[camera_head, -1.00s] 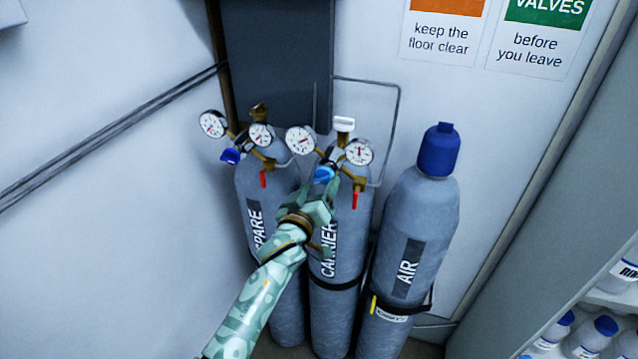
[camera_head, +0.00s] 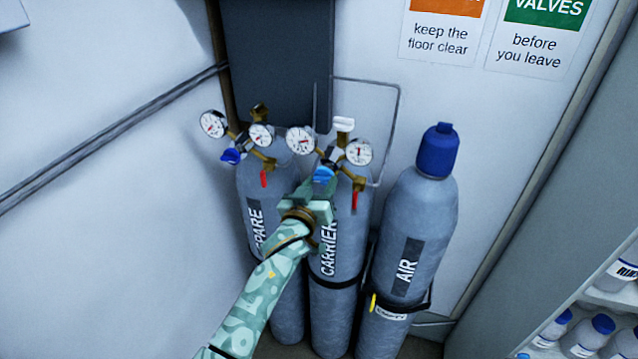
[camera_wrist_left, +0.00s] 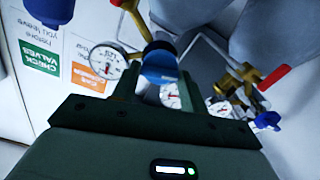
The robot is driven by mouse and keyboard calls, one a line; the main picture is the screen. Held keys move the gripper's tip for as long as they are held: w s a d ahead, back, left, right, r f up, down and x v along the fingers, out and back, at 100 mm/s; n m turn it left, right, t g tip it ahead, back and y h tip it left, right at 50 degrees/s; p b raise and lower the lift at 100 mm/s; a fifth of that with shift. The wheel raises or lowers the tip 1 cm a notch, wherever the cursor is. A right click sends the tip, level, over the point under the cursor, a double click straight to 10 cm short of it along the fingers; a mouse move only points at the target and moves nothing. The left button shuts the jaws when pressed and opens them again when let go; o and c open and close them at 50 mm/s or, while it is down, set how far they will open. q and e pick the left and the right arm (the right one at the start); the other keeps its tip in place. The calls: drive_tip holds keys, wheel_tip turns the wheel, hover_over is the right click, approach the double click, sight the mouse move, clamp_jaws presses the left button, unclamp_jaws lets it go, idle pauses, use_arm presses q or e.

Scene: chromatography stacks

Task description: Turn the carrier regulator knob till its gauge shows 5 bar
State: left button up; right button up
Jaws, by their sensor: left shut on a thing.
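The carrier cylinder (camera_head: 345,215) stands in the middle of the row, with a brass regulator and two round gauges. Its left gauge (camera_head: 300,140) and right gauge (camera_head: 359,152) face me; the needles are too small to read exactly. The blue regulator knob (camera_head: 323,174) sits below and between them. My left gripper (camera_head: 319,186) is shut on this knob, reaching up from the lower left. In the left wrist view the knob (camera_wrist_left: 160,62) sits at the ends of the fingers, with one gauge (camera_wrist_left: 107,67) to its left. My right gripper is in neither view.
The spare cylinder (camera_head: 268,190), with its own gauges and blue knob (camera_head: 230,156), stands close on the left. The blue-capped air cylinder (camera_head: 418,225) stands on the right. A red-handled valve (camera_head: 355,199) hangs just right of my gripper. Bottle shelves are at lower right.

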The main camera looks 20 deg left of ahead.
use_arm(q)
drive_tip(key=shift+m, duration=0.6)
drive_tip(key=o, duration=1)
drive_tip(key=s, duration=0.5)
drive_tip(key=s+b, duration=0.1)
drive_tip(key=s, duration=0.5)
drive_tip(key=s+b, duration=0.1)
drive_tip(key=s, duration=0.4)
drive_tip(key=shift+s+a, duration=0.15)
drive_tip(key=shift+a, duration=0.15)
